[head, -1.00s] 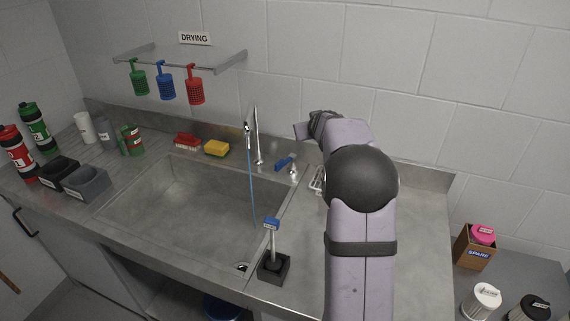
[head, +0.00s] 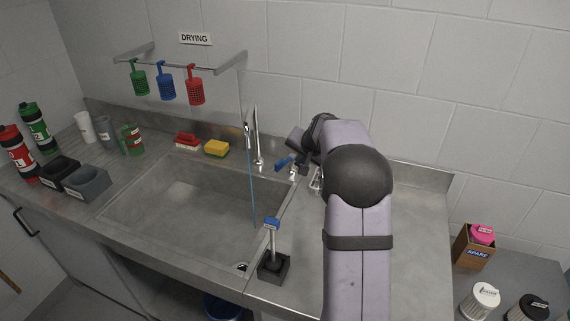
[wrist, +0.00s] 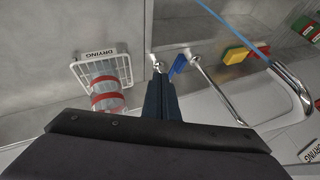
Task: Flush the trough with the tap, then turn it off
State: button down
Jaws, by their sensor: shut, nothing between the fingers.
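The chrome tap spout (head: 256,136) stands at the back of the steel trough (head: 180,205). A thin blue stream of water (head: 252,190) runs from it into the trough; it also shows in the wrist view (wrist: 232,27). The tap's blue lever (head: 283,164) is to the right of the spout; in the wrist view the lever (wrist: 178,66) is just right of my fingertips. My gripper (wrist: 160,82) is shut and empty, pointing down close beside the lever and its chrome base. I cannot tell whether it touches them. In the head view my gripper (head: 301,166) is partly hidden by my arm.
A white drying rack (wrist: 88,70) holding a clear, red-banded item is left of my fingers in the wrist view. A red brush (head: 187,140) and a yellow sponge (head: 216,148) lie behind the trough. A blue-topped tool (head: 272,240) stands in a dark holder at the front.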

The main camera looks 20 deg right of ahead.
aim_at(279, 165)
jog(key=shift+w+a+f+p, duration=0.2)
jog(key=shift+w+f+p, duration=0.9)
jog(key=shift+w, duration=0.3)
jog(key=shift+w+a+f+p, duration=0.2)
jog(key=shift+w+f+p, duration=0.65)
jog(key=shift+w+f, duration=0.45)
jog(key=shift+w+a+f+p, duration=0.2)
jog(key=shift+w+f+p, duration=0.8)
jog(key=shift+w, duration=0.55)
jog(key=shift+w+a, duration=0.65)
jog(key=shift+w, duration=0.15)
jog(key=shift+s, duration=0.2)
